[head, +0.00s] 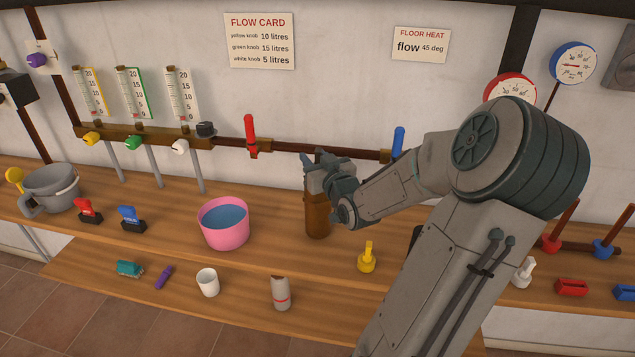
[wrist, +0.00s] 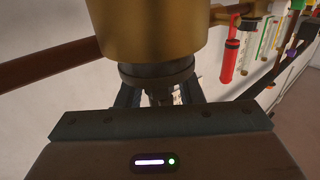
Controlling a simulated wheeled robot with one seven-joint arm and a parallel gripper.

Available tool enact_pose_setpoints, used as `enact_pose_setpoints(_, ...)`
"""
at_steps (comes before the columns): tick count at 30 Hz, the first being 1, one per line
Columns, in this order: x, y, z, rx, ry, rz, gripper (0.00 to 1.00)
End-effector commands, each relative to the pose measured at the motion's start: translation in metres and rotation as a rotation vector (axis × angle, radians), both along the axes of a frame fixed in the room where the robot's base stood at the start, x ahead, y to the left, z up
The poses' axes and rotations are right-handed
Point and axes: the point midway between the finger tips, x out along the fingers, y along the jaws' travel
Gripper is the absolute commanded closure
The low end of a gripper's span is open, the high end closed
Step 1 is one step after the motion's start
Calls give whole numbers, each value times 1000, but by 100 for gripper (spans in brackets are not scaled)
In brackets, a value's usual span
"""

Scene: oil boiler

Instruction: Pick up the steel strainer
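I cannot clearly make out the steel strainer. A brown, brass-like cylinder (head: 318,216) stands upright at the back of the upper shelf. My gripper (head: 322,172) is at its top in the head view and hides that end. The wrist view shows the brass body (wrist: 150,30) large and close, with a dark collar (wrist: 157,73) at its end. My gripper (wrist: 158,97) has a finger on each side of a small greyish part beyond the collar. I cannot tell whether the fingers touch it.
A pink bowl of blue liquid (head: 224,226) stands left of the cylinder, and a yellow-handled fitting (head: 367,258) to its right. A pipe with a red handle (head: 251,134) runs behind.

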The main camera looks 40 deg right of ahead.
Motion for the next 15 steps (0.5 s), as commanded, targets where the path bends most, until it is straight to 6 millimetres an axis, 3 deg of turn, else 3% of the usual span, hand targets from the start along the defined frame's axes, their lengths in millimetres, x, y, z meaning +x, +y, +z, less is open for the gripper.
enact_pose_setpoints(1,0,0,0,0,0,0,81)
enact_pose_setpoints(3,0,0,0,0,0,0,100)
enact_pose_setpoints(15,0,0,3,-1,-1,-1,100)
